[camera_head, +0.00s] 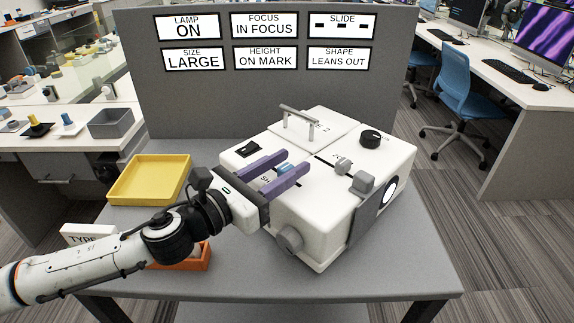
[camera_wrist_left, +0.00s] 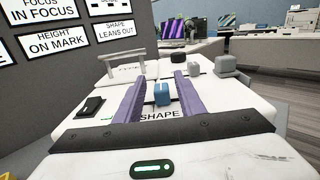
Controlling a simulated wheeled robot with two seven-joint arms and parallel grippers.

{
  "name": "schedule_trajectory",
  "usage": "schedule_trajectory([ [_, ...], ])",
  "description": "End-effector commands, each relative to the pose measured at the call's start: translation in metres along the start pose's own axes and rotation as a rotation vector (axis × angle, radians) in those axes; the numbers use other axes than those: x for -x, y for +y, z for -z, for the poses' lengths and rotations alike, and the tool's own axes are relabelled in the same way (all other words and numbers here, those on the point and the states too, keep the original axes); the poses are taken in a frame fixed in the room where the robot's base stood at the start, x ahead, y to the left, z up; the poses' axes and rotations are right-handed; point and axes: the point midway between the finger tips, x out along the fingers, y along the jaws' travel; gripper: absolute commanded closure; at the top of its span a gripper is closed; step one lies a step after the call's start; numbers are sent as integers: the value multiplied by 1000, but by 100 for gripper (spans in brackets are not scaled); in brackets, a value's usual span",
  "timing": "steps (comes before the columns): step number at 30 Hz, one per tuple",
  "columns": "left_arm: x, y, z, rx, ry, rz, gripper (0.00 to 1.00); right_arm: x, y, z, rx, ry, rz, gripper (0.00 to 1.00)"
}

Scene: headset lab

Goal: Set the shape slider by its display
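The white projector-like device (camera_head: 330,205) stands on the grey table. Its shape slider is a small blue knob (camera_wrist_left: 162,95) behind the word SHAPE; in the head view the knob (camera_head: 285,168) is partly hidden by a finger. My left gripper (camera_head: 294,161) is open, with its two purple fingers on either side of the knob. In the left wrist view the knob sits nearer the right finger, with a clear gap to the left finger; whether it touches the right one I cannot tell. The shape display (camera_head: 338,59) reads LEANS OUT. My right gripper is out of view.
A black switch (camera_head: 246,149), a metal handle (camera_head: 299,115), a black dial (camera_head: 370,139) and grey knobs (camera_head: 362,183) stick up from the device. A yellow tray (camera_head: 150,181) and an orange tray (camera_head: 196,262) lie left. The table's front right is clear.

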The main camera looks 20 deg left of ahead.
Motion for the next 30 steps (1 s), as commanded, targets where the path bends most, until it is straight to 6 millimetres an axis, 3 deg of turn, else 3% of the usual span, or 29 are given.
schedule_trajectory([
  [11, 4, 0, 2, -1, 2, 1, 64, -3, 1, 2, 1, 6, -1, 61],
  [21, 53, -1, 6, -3, 6, 4, 64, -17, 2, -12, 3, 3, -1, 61],
  [30, 84, 0, 4, 1, 6, -1, 64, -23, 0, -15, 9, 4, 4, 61],
])
